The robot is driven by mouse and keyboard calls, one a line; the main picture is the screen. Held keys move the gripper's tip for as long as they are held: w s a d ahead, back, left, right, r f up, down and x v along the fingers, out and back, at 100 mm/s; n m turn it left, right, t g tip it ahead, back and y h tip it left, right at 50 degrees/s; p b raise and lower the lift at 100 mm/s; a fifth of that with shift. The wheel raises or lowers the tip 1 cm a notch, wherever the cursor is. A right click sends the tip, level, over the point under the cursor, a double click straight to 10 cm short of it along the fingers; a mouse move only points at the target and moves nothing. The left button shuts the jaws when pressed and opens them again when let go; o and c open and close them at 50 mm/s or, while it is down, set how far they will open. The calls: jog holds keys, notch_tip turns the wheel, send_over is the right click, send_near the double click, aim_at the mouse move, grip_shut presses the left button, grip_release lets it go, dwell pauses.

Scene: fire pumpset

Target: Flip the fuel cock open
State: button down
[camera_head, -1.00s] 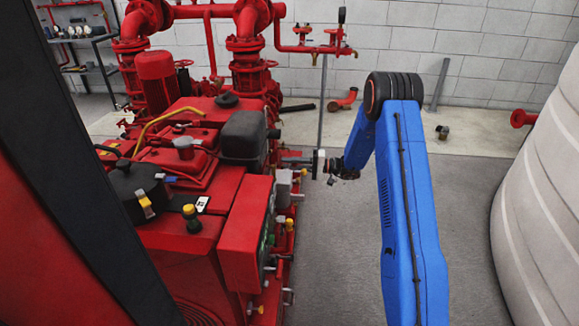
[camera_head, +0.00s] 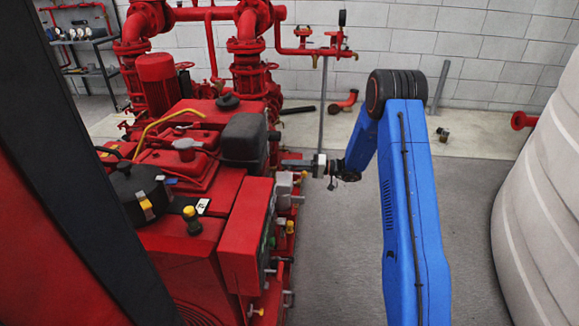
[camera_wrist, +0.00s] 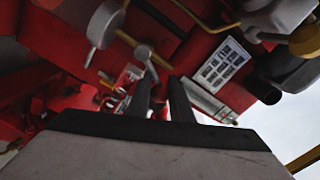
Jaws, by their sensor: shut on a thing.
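My gripper (camera_head: 286,162) reaches left from the blue arm to the right side of the red engine in the head view. In the wrist view its two dark fingers (camera_wrist: 160,82) point up into the engine, close together. A small grey lever with a round end (camera_wrist: 147,62), which looks like the fuel cock's handle, runs down between the fingertips, and the gripper is shut on it. A brass-coloured pipe (camera_wrist: 128,38) passes behind it. The cock's body and the exact contact are hard to make out. In the head view the cock is too small to tell.
The red control box (camera_head: 245,235) and small yellow-capped fittings (camera_head: 290,227) are near the gripper. In the wrist view a white label plate (camera_wrist: 222,62) is right of the fingers. A pale ribbed tank (camera_head: 545,190) stands right. The grey floor (camera_head: 345,270) between is clear.

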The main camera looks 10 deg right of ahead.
jog(key=c, duration=1.6)
grip_release()
jog(key=v, duration=1.7)
jog(key=shift+s+d, duration=0.1)
jog(key=shift+d, duration=0.1)
jog(key=shift+o, duration=0.2)
